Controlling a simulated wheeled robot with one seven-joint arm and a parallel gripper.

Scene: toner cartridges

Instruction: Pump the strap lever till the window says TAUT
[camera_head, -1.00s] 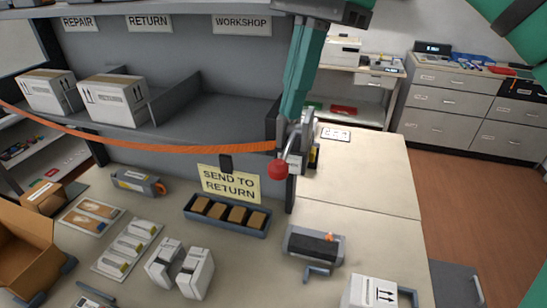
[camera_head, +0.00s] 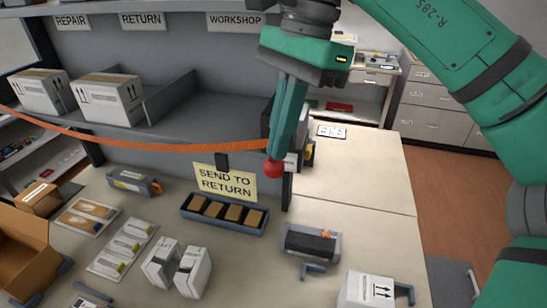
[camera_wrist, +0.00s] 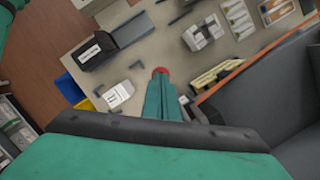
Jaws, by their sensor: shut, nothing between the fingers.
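The orange strap (camera_head: 150,147) runs across the front of the grey shelf to the tensioner (camera_head: 304,158) at the shelf's right end. The lever's red knob (camera_head: 273,168) sticks out low in front of the tensioner and also shows in the wrist view (camera_wrist: 161,71). My gripper (camera_head: 278,155) is shut and empty, pointing down. Its fingertips are right at the knob, touching or nearly touching it from above. The fingers hide the lever's shaft and part of the tensioner. I cannot make out the window or any word in it.
A yellow "SEND TO RETURN" sign (camera_head: 225,181) hangs just left of the knob. Below it stands a tray of brown blocks (camera_head: 188,212). White boxes (camera_head: 108,98) sit on the shelf behind the strap. The pale bench (camera_head: 365,180) to the right is mostly clear.

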